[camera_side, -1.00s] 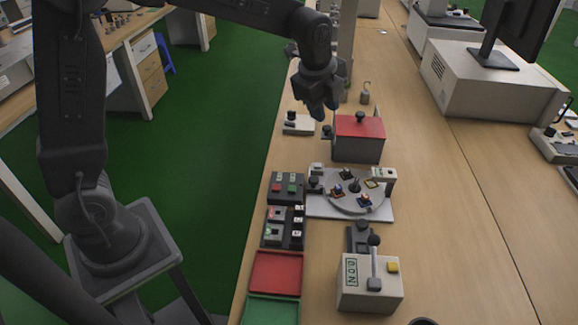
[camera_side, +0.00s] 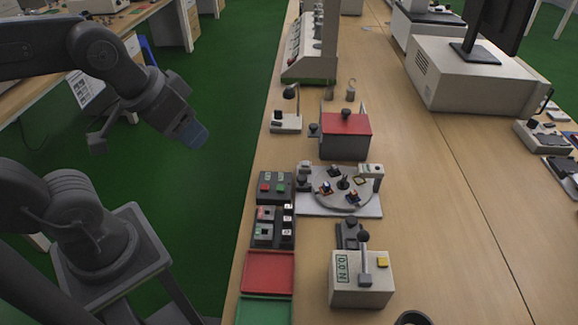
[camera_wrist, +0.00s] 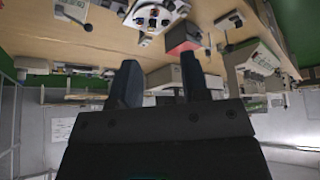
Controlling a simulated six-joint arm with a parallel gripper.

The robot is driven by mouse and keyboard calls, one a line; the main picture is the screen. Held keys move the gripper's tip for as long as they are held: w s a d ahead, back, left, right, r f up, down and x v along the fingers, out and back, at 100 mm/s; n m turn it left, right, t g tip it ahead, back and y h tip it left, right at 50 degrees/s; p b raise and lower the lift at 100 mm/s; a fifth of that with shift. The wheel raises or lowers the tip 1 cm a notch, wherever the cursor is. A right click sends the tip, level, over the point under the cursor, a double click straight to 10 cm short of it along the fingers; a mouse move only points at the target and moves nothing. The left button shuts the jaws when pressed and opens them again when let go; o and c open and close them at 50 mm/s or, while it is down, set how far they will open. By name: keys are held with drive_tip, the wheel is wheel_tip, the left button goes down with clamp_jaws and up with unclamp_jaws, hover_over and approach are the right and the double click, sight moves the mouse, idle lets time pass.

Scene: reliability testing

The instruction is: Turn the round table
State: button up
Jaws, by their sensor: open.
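My gripper (camera_side: 197,136) hangs over the green floor, left of the bench edge and well away from the round table. In the wrist view my gripper (camera_wrist: 158,72) shows two dark fingers apart with nothing between them.
A box with a red lid (camera_side: 345,124) stands behind the round table. Button boxes (camera_side: 273,188), a red tray (camera_side: 268,272) and a green tray (camera_side: 263,310) line the bench's left edge. A lever box (camera_side: 361,279) stands in front.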

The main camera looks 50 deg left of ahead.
drive_tip(key=o, duration=0.4)
drive_tip(key=w+n, duration=0.2)
drive_tip(key=w, duration=0.1)
drive_tip(key=w+n+g, duration=0.1)
drive_tip(key=w+n, duration=0.1)
drive_tip(key=w, duration=0.1)
drive_tip(key=w+d+r+n+h, duration=0.1)
drive_tip(key=w, duration=0.2)
drive_tip(key=shift+w+n, duration=0.35)
drive_tip(key=shift+n, duration=0.05)
drive_tip(key=n+g+h, duration=0.3)
drive_tip(key=n, duration=1.4)
hover_over(344, 178)
drive_tip(key=s+a, duration=0.2)
drive_tip(key=a, duration=0.3)
wheel_tip(344, 178, down, 19)
drive_tip(key=x, duration=1.3)
drive_tip(key=shift+w+d+f, duration=0.1)
drive_tip(key=shift+d+f, duration=0.05)
drive_tip(key=shift+f, duration=0.2)
clamp_jaws()
